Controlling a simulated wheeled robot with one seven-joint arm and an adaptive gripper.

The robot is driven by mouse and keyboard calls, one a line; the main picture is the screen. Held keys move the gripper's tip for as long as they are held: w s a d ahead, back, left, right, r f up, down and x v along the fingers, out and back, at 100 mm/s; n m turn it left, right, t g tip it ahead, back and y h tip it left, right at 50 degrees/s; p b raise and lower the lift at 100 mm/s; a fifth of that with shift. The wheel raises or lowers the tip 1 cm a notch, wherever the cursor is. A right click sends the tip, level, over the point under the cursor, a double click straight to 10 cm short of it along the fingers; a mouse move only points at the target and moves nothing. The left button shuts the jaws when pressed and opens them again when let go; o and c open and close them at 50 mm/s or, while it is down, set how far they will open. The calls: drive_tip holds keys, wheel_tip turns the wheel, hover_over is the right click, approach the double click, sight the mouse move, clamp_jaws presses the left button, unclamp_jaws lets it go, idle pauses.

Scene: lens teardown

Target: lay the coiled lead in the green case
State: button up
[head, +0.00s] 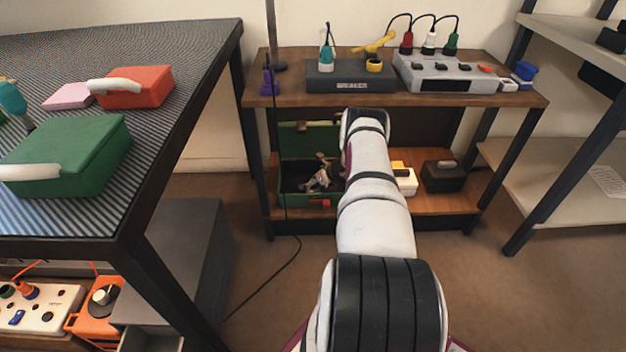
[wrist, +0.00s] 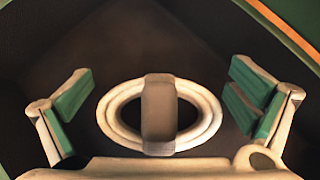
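The open green case (head: 294,201) stands on the lower shelf of the far bench, its lid (head: 300,134) raised at the back. My gripper (head: 320,178) is down in or just over its dark inside. In the wrist view, my gripper (wrist: 160,100) is open, one green-padded finger on each side. The coiled lead (wrist: 108,112), a cream oval with a brown band around its middle, lies between the fingers with a gap on both sides. It appears to rest on the case's dark floor. The case wall (wrist: 292,18) shows at upper right. I cannot make out the coil in the head view.
A closed green case (head: 70,150) and a red case (head: 148,84) sit on the ridged table at left. A yellow-and-white item (head: 404,180) and a black box (head: 444,177) stand right of the open case. The bench top (head: 290,98) hangs over the shelf.

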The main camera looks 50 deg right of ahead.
drive_tip(key=shift+r, duration=0.1)
drive_tip(key=shift+s+r, duration=0.25)
drive_tip(key=shift+r, duration=0.05)
drive_tip(key=p+v, duration=0.5)
drive_tip(key=v, duration=0.6)
drive_tip(key=shift+s+a+r, duration=0.1)
drive_tip(key=shift+s, duration=0.05)
